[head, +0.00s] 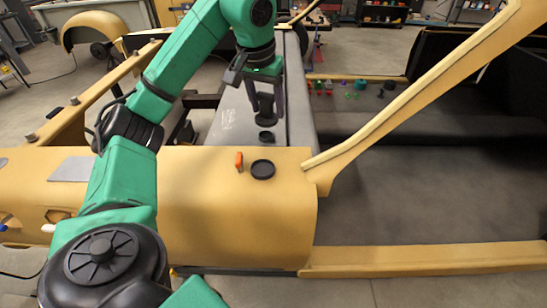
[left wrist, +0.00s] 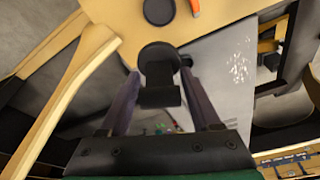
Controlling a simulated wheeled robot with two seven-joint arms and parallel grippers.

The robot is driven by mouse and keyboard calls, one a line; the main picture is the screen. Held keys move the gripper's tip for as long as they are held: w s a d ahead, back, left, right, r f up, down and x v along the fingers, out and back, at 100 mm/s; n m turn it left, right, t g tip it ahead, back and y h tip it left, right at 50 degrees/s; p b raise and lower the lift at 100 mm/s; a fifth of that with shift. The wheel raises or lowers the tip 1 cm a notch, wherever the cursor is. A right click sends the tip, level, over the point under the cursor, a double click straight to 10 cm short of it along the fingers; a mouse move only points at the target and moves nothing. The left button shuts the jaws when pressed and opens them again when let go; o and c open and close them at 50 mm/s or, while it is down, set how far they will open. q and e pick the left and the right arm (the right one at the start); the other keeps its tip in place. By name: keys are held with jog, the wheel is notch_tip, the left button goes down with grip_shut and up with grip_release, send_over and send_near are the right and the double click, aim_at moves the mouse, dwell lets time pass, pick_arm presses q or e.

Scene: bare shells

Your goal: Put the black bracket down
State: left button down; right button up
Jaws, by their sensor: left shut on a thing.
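The black bracket (head: 265,106) is between the two fingers of my left gripper (head: 266,114), which is shut on it. In the left wrist view the bracket (left wrist: 160,96) shows a rounded end and a blocky part between the fingertips (left wrist: 159,76). In the head view it is over the grey panel (head: 232,124) beyond the yellow shell; whether it touches the panel I cannot tell. My right gripper is not in view.
A small black piece (head: 266,136) lies on the panel close by the bracket. A black disc (head: 263,169) and an orange piece (head: 239,160) lie on the yellow shell (head: 230,220). A yellow pillar (head: 420,85) slants up at right. Small coloured items (head: 328,93) lie farther right.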

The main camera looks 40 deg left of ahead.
pick_arm(q)
jog(key=f, duration=0.4)
jog(key=s+f+b, duration=0.1)
jog(key=f, duration=0.9)
jog(key=shift+s+a+f+b, duration=0.1)
jog(key=shift+s+f+b, duration=0.15)
jog(key=shift+b, duration=0.1)
jog(key=shift+s, duration=0.35)
jog(key=shift+s+r, duration=0.15)
jog(key=shift+s, duration=0.05)
jog(key=shift+w, duration=0.1)
jog(key=c, duration=0.5)
grip_release()
jog(key=shift+w+f, duration=0.2)
jog(key=shift+f, duration=0.05)
jog(key=o, duration=0.4)
jog(key=shift+w, duration=0.15)
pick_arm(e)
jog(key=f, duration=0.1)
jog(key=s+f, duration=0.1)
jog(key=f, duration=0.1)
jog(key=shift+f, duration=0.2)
pick_arm(q)
jog(key=shift+s, duration=0.2)
